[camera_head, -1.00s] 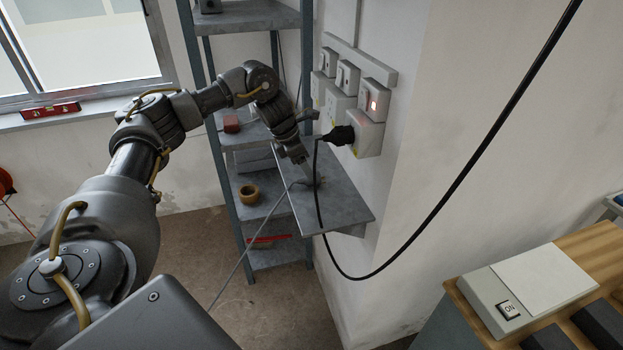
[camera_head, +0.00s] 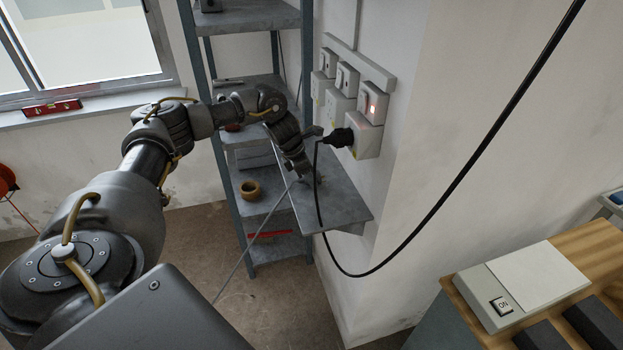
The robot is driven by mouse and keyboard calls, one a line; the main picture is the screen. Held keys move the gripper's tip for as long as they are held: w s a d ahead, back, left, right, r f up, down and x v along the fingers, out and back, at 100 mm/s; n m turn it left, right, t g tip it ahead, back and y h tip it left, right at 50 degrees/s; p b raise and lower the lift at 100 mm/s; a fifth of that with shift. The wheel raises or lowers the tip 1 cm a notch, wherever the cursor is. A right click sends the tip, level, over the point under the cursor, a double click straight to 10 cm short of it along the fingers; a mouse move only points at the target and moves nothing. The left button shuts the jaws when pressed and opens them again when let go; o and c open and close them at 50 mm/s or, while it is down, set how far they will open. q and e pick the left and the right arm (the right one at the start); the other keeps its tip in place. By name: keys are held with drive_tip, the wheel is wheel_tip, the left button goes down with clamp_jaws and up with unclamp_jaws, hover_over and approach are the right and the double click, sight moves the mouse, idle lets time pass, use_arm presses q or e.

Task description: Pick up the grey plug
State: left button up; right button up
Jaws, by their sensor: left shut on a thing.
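My left gripper (camera_head: 302,172) is above the small grey wall shelf (camera_head: 340,208), below and left of the wall sockets. It is shut on the grey plug, which is small here and mostly hidden by the fingers. The plug's grey cable (camera_head: 247,244) runs from the gripper down to the left, past the shelf's edge. A black plug (camera_head: 340,138) sits in the right-hand wall socket (camera_head: 368,138), just right of my left wrist. Its black cable hangs in a loop in front of the wall. My right gripper is out of view.
Switches sit above the sockets; the right one (camera_head: 374,104) glows red. A metal rack (camera_head: 258,20) stands behind my arm, with a brown ring-shaped roll (camera_head: 250,190). A bench with a control box (camera_head: 527,285) is at lower right. The black cable (camera_head: 455,195) crosses the space before the wall.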

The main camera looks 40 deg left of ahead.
use_arm(q)
drive_tip(key=shift+c, duration=0.8)
drive_tip(key=shift+r, duration=0.1)
